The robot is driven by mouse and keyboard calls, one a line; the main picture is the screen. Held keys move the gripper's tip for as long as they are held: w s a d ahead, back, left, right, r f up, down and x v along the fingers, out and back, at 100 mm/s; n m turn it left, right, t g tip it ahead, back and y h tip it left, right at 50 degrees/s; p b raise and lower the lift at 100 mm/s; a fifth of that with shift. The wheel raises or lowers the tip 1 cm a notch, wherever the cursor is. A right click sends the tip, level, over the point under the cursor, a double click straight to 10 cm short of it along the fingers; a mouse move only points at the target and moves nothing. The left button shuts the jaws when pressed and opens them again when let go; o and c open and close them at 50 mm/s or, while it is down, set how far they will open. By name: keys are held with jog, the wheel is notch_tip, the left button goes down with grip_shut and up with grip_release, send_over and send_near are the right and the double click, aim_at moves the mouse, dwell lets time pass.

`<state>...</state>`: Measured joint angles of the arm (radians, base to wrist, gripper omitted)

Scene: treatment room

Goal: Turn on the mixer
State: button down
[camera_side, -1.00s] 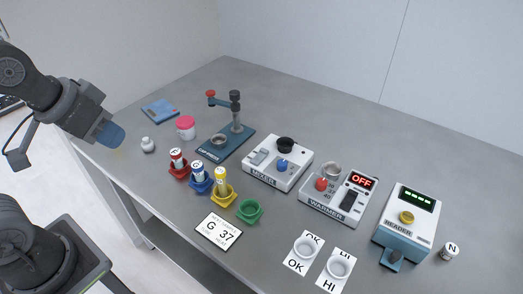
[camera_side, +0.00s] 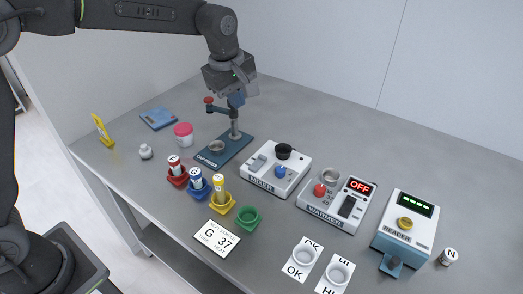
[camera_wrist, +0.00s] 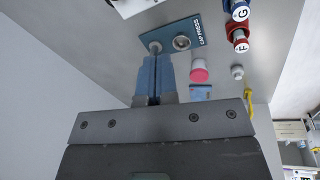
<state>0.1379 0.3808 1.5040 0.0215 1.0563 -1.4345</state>
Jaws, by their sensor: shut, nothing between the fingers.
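The mixer (camera_side: 258,181) is a white box labelled MIXER in the middle of the bench. It has a grey rocker switch (camera_side: 258,162) on its left, a blue knob (camera_side: 280,171) at its front and a black round part (camera_side: 284,151) at its back. My gripper (camera_side: 237,101) is shut and empty, in the air, appearing just above the cap press and up-left of the mixer in the side view. In the wrist view its blue fingers (camera_wrist: 153,78) are together. A white edge at the top of that view may be the mixer; I cannot tell.
The cap press (camera_side: 222,149) with its upright post stands left of the mixer. The warmer (camera_side: 325,214), reading OFF, and the reader (camera_side: 405,225) are to the right. Vials in red, blue and yellow holders (camera_side: 222,207) and an empty green holder (camera_side: 248,218) stand in front.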

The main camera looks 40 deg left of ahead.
aim_at(262, 157)
jog(key=w+d+f+n, duration=0.2)
jog(key=w+f+n, duration=0.1)
jog(key=w+f, duration=0.1)
jog(key=shift+w+f+g, duration=0.4)
jog(key=shift+f, duration=0.35)
jog(key=shift+d, duration=0.1)
jog(key=f, duration=0.4)
jog(key=w+f, duration=0.1)
jog(key=f, duration=0.4)
jog(key=w+f, duration=0.1)
jog(key=f, duration=0.4)
jog(key=shift+r, duration=0.1)
jog(key=shift+w+f, duration=0.1)
jog(key=shift+f, duration=0.3)
jog(key=shift+r, duration=0.1)
jog(key=shift+s+r, duration=0.35)
jog(key=shift+s, duration=0.35)
